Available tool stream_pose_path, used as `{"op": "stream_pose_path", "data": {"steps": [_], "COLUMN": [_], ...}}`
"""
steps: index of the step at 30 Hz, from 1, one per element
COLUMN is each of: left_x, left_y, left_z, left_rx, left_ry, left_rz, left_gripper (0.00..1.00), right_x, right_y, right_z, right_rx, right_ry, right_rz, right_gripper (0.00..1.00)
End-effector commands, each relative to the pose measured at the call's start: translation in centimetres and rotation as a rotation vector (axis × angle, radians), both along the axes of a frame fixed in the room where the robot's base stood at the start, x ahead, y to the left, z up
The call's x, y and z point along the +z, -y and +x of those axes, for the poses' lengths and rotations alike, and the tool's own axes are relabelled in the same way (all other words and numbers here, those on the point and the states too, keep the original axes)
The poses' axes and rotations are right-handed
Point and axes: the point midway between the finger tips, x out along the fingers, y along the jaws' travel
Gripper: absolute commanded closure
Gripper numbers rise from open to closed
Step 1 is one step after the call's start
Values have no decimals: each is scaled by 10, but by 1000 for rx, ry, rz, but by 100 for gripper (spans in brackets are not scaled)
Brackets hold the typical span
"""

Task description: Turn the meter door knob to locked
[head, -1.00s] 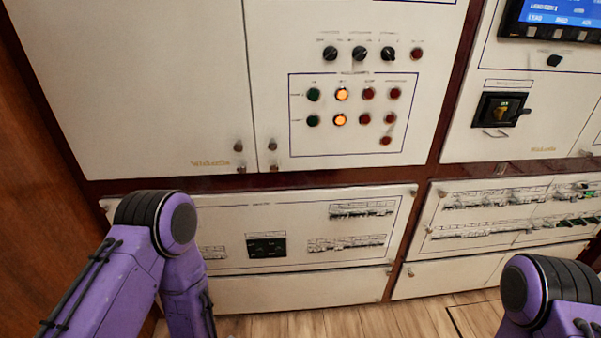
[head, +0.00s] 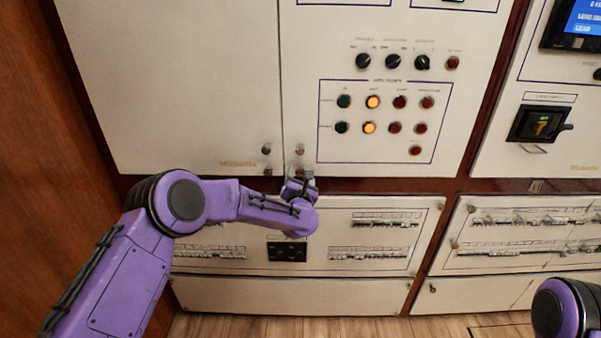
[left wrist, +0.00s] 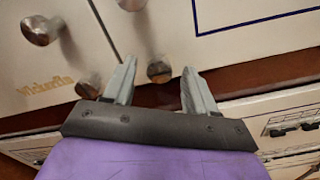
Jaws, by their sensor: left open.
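Small round metal knobs sit at the bottom edges where two cabinet doors meet. In the head view they are the left door's upper knob (head: 267,149), a lower one (head: 268,171), and the right door's upper knob (head: 299,150). No label shows which is the meter door knob. My left gripper (head: 299,184) is open and empty, just below the right-hand pair. In the left wrist view its fingers (left wrist: 150,82) stand apart, with the right door's lower knob (left wrist: 159,71) showing between their tips; contact cannot be told. My right gripper is out of view.
A switch panel with lamps (head: 372,102) and rotary switches (head: 393,61) lies above right. A lower breaker panel (head: 340,212) is behind my left forearm. A black-framed handle (head: 538,124) is at far right. A wooden wall (head: 75,200) closes the left side.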

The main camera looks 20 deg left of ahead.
Motion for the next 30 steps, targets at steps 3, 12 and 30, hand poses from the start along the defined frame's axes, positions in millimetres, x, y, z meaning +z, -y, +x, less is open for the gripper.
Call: {"op": "stream_pose_path", "data": {"steps": [3, 12, 30], "left_x": [0, -1, -3], "left_y": [-3, -3, -3], "left_z": [8, 10, 10], "left_rx": [0, 0, 0], "left_ry": [-1, -2, -24], "left_rz": [1, 1, 78], "left_gripper": [43, 50, 99], "right_x": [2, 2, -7], "right_y": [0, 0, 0], "right_z": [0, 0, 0], "right_rx": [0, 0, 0], "right_ry": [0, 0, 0], "right_rz": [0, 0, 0], "right_gripper": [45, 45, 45]}}
